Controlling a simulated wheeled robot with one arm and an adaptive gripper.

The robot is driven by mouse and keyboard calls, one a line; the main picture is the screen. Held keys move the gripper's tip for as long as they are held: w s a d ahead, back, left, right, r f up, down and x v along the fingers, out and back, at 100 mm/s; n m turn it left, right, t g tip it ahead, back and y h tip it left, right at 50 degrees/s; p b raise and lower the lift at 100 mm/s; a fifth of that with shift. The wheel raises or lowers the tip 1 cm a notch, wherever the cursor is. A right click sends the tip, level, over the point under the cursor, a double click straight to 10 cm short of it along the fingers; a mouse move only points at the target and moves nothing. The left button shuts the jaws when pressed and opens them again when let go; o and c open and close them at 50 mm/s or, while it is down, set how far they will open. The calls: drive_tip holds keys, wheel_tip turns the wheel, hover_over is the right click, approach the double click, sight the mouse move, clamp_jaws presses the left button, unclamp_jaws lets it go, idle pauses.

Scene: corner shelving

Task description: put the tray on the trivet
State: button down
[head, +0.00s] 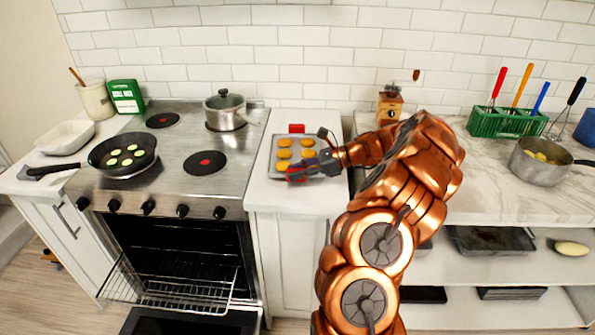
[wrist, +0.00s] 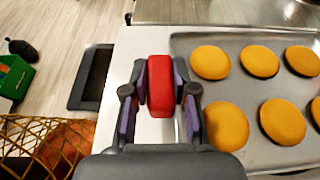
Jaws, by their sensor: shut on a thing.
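The tray (head: 274,157) is a grey metal sheet with round golden cookies on it and a red grip at each end. It is at the white counter section right of the stove, and I cannot tell whether it rests there or is slightly raised. In the wrist view the tray (wrist: 244,92) fills the right side. My gripper (head: 297,173) is shut on the near red grip (wrist: 160,86), with a finger on each side of it. The far red grip (head: 296,128) is free. I cannot make out a trivet in either view.
The oven stands open below the stove with its rack (head: 180,285) pulled out. A frying pan (head: 122,155) and a lidded pot (head: 226,112) are on the stove. A wooden grinder (head: 390,105), a green utensil rack (head: 500,122) and a saucepan (head: 535,165) stand on the right counter.

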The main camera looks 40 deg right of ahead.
drive_tip(key=c, duration=0.9)
unclamp_jaws()
drive_tip(key=b+v, duration=0.2)
drive_tip(key=v, duration=1)
drive_tip(key=shift+r+b, duration=0.1)
drive_tip(key=shift+b, duration=0.25)
drive_tip(key=shift+a, duration=0.1)
